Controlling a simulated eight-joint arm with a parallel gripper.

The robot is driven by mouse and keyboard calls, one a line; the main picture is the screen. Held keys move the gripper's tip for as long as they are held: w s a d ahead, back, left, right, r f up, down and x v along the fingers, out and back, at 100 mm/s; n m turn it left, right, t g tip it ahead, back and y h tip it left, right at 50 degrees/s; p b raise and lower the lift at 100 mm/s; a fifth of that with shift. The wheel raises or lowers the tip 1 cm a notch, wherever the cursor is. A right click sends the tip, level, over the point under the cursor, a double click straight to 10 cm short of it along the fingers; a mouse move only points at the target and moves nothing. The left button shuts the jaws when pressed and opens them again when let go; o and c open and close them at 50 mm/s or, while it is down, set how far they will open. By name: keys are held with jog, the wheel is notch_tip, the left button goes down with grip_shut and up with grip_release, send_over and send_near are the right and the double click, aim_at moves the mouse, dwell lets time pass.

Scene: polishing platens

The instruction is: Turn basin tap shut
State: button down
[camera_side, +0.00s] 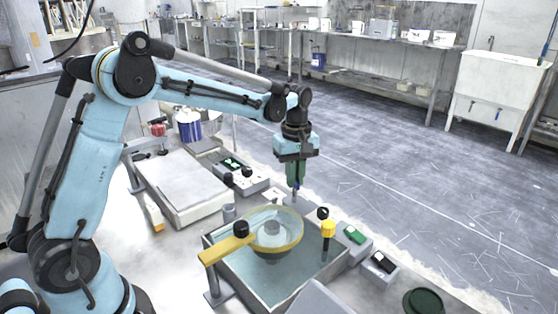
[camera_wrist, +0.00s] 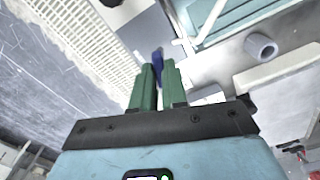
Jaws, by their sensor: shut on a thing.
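The blue basin tap handle (camera_wrist: 157,54) shows between my green fingertips in the wrist view. In the side view only a small blue bit of the tap (camera_side: 296,190) shows under the fingers. My gripper (camera_side: 295,184) points down at the far edge of the grey basin (camera_side: 222,262), its two green fingers close together. In the wrist view my gripper (camera_wrist: 157,68) is shut on the blue handle. The fingers hide part of the handle, so its turned angle is hard to tell.
A yellow-rimmed round bowl (camera_side: 270,248) with a yellow arm (camera_side: 225,250) sits over the basin. A yellow-topped post (camera_side: 328,230) stands at its right. Small control boxes (camera_side: 352,236) lie right of the basin, and a pale flat slab (camera_side: 180,185) lies left. A dark green round lid (camera_side: 424,301) is front right.

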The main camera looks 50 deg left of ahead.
jog(key=m, duration=1.3)
jog(key=shift+m, duration=0.4)
dwell(0.4)
jog(key=c, duration=1.2)
grip_release()
jog(key=shift+o, duration=0.2)
jog(key=shift+r, duration=0.1)
notch_tip(320, 180, up, 12)
